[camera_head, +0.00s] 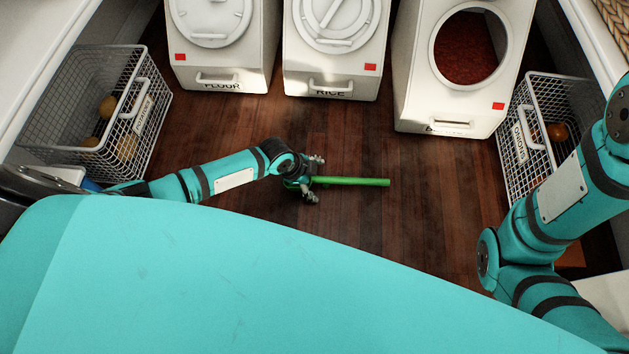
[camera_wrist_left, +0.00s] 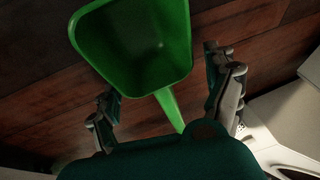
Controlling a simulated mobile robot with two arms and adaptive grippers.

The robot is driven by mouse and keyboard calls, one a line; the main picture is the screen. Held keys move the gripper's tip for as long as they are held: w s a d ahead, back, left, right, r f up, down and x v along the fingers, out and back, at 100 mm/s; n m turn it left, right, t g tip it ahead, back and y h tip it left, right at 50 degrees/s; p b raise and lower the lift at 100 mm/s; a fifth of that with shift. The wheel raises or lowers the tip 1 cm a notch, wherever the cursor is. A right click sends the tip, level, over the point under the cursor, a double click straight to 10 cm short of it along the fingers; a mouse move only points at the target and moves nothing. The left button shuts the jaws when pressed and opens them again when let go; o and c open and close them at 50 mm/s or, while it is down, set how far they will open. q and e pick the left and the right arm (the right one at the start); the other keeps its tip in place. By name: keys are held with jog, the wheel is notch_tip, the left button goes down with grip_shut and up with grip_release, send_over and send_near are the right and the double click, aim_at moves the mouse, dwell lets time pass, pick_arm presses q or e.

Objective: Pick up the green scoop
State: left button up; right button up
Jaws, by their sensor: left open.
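The green scoop (camera_head: 352,182) lies low over or on the dark wooden floor in the head view, its straight handle pointing right. My left gripper (camera_head: 314,178) is at the handle's left end, with its fingers apart. In the left wrist view, the scoop's bowl (camera_wrist_left: 135,45) is large at the top, and its handle runs down between the open fingers of the left gripper (camera_wrist_left: 166,88). The fingers do not appear closed on it. In the head view the bowl is mostly hidden by my left gripper. My right arm shows at the right, but its gripper is out of view.
A flour bin (camera_head: 222,55) and a rice bin (camera_head: 334,65) stand at the back, lids shut. A third white bin (camera_head: 420,105) has a round opening showing red contents. Wire baskets stand at left (camera_head: 140,85) and right (camera_head: 508,120). The floor (camera_head: 430,190) right of the scoop is clear.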

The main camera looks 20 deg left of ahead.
pick_arm(q)
jog(key=c, duration=1.3)
jog(key=shift+r, duration=0.25)
